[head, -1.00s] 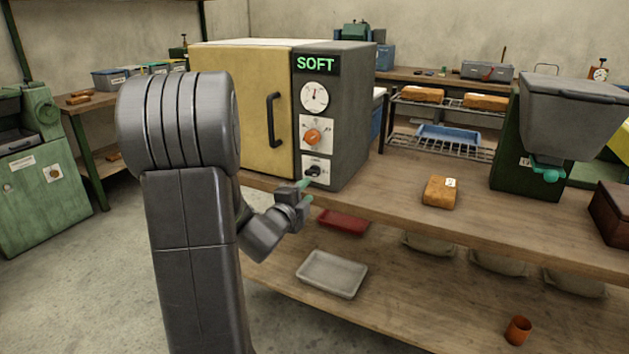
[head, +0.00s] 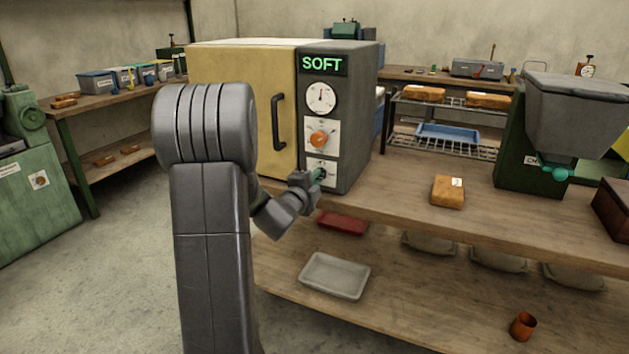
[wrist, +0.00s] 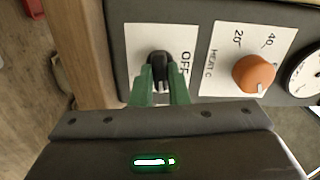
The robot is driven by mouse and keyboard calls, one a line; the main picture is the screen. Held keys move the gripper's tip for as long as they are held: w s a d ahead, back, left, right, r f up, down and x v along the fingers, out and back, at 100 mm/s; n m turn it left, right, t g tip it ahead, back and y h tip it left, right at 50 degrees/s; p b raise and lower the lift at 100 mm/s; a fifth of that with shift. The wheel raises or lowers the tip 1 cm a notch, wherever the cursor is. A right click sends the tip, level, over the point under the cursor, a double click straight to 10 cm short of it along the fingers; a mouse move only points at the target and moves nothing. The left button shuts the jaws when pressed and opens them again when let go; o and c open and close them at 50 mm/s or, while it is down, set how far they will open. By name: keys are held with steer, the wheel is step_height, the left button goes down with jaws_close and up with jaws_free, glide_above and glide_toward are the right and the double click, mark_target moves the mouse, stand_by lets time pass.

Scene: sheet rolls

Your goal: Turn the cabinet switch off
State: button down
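The cabinet (head: 245,110) has a yellow door and a dark control panel with a "SOFT" display. The switch is low on that panel, mostly hidden behind my gripper in the head view. In the wrist view the switch (wrist: 158,60) is a black lever on a white plate, with "OFF" printed to its right. My gripper (head: 319,175) is at the switch. Its two green fingers (wrist: 159,77) stand close on either side of the lever, seemingly shut on it.
An orange heat knob (head: 319,138) and a dial (head: 321,97) sit above the switch. The door handle (head: 278,121) is left of the panel. A brown block (head: 448,191) lies on the bench (head: 405,195) to the right. A pale tray (head: 334,276) is on the shelf below.

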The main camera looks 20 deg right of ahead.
steer(key=shift+n, duration=0.3)
steer(key=shift+f+n+p, duration=0.1)
steer(key=shift+n+p, duration=2.05)
steer(key=shift+n, duration=5.65)
steer(key=c, duration=1.4)
jaws_free()
steer(key=shift+s+a, duration=0.1)
steer(key=v, duration=1.3)
steer(key=shift+s+a, duration=0.2)
steer(key=shift+a, duration=0.05)
